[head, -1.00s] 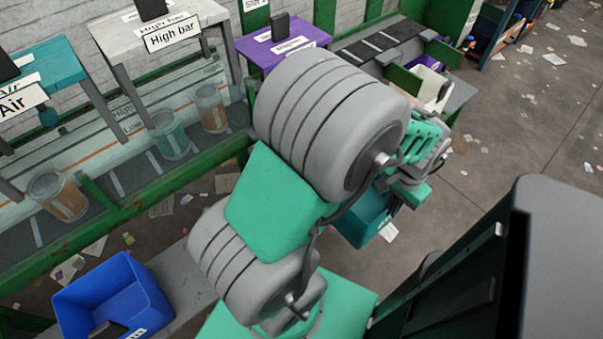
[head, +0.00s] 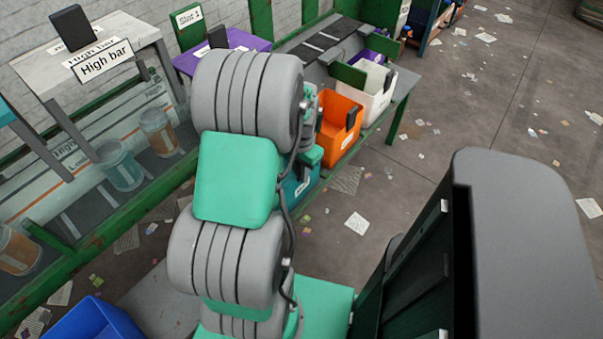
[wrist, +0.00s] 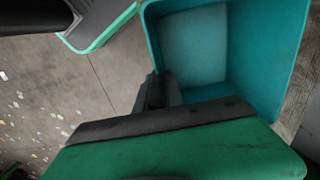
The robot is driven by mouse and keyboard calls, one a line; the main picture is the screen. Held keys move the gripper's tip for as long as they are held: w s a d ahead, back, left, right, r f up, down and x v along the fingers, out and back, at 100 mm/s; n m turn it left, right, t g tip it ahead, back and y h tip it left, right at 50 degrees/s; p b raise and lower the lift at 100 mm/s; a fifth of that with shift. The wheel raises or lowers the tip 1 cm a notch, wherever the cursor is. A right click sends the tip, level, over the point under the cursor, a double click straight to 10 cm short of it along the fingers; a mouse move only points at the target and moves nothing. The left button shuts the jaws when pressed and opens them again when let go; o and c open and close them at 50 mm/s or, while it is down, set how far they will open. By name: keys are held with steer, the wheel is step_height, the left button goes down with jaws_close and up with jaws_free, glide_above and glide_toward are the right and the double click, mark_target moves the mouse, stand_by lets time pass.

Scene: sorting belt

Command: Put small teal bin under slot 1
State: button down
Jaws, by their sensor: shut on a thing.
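The small teal bin (head: 300,188) hangs at my gripper, mostly hidden behind my arm in the head view. In the wrist view the teal bin (wrist: 281,50) shows its open, empty-looking inside. My gripper (wrist: 160,90) is shut on the bin's near wall, with dark fingers at the rim. In the head view my gripper is largely covered by my arm. A sign reading Slot 1 (head: 188,16) stands at the back, near a purple-topped stand (head: 240,42).
An orange bin (head: 338,130) and a white bin (head: 376,95) stand along the green-framed belt, beyond the teal bin. The High bar stand (head: 60,55) is at left. A blue bin (head: 90,322) sits at the lower left. Open floor with scattered papers lies at right.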

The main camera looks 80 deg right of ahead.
steer(key=shift+f, duration=0.15)
steer(key=shift+f, duration=0.15)
steer(key=c, duration=1.5)
jaws_free()
steer(key=shift+o, duration=0.2)
step_height(320, 180, up, 12)
steer(key=shift+r+p, duration=0.2)
steer(key=shift+p, duration=0.45)
